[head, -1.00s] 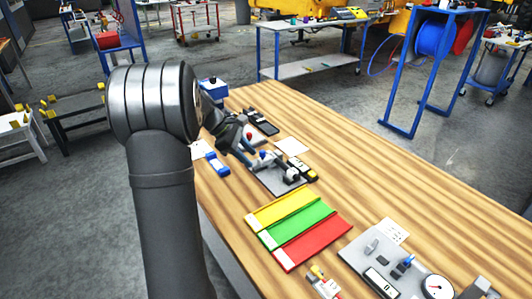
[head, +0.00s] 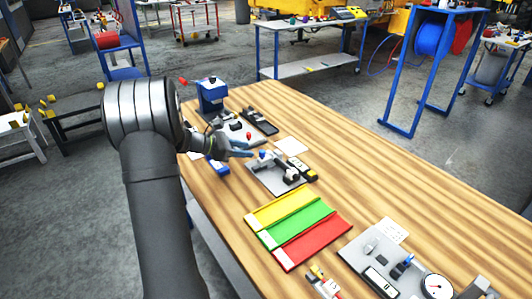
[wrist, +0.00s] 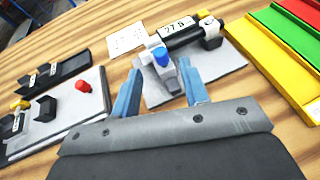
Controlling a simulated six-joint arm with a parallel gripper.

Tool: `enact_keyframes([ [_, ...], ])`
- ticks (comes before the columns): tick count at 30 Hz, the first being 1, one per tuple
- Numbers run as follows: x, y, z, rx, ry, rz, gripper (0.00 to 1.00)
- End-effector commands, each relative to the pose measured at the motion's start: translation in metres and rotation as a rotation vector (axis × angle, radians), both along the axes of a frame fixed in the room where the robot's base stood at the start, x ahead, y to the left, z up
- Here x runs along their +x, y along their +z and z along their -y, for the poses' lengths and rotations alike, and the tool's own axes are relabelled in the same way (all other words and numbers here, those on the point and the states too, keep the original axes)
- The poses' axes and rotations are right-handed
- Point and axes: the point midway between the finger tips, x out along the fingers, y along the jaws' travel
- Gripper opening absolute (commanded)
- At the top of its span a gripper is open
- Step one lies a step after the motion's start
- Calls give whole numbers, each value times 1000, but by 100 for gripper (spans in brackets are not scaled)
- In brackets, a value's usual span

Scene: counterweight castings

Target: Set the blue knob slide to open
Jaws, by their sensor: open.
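The blue knob (wrist: 161,56) stands on a small silver block on a grey plate (wrist: 225,62), beside a black cylinder with a white "27.8" label. In the head view the blue knob (head: 263,154) is small, on the plate (head: 262,177) in the middle of the table. My gripper (wrist: 161,86) is open with nothing between its blue fingers. The knob appears between and just beyond the fingertips in the wrist view. In the head view my gripper (head: 250,149) is close to the knob's left side. I cannot tell the slide's position or whether a finger touches it.
A second grey plate with a red knob (wrist: 83,86) lies to the left in the wrist view. A blue press (head: 212,96) stands at the table's far end. Yellow, green and red trays (head: 298,226) lie nearer, and a white card (head: 291,145) lies behind the plate.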

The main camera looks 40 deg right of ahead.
Motion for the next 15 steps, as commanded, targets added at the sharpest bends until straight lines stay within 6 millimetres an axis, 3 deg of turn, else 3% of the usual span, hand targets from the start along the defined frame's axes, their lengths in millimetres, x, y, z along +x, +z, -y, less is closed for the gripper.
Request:
enact_keyframes([
  [6,-12,-19,43,0,-4,-1,41],
  [15,-21,-33,76,1,-2,0,41],
])
